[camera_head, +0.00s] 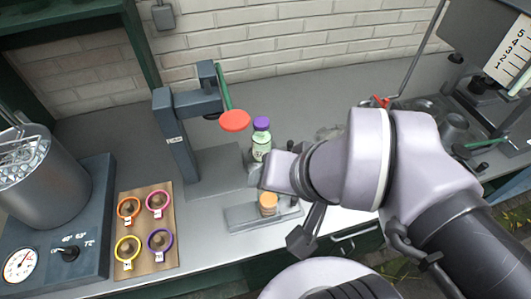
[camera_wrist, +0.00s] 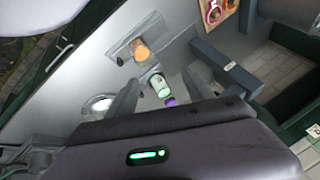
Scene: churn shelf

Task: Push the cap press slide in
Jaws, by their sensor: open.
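The cap press (camera_head: 175,135) is a blue-grey stand with an overhead arm, a green lever and a red knob (camera_head: 235,121). Its slide is a grey plate (camera_head: 238,217) in front of the press base, near the counter's front edge. An orange-topped piece (camera_head: 267,203) sits on it; it also shows in the wrist view (camera_wrist: 139,51). A pale green bottle with a purple cap (camera_head: 261,139) stands behind the slide. In the wrist view my gripper (camera_wrist: 159,79) is open, its fingers either side of the bottle (camera_wrist: 158,86); contact cannot be told. My arm hides part of the slide area.
At left, a wooden board (camera_head: 148,262) holds several coloured ring cups beside a dark heater base with a metal pot (camera_head: 45,180). A brick wall closes the back. Other equipment stands at the right behind my arm. Bare counter lies between board and slide.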

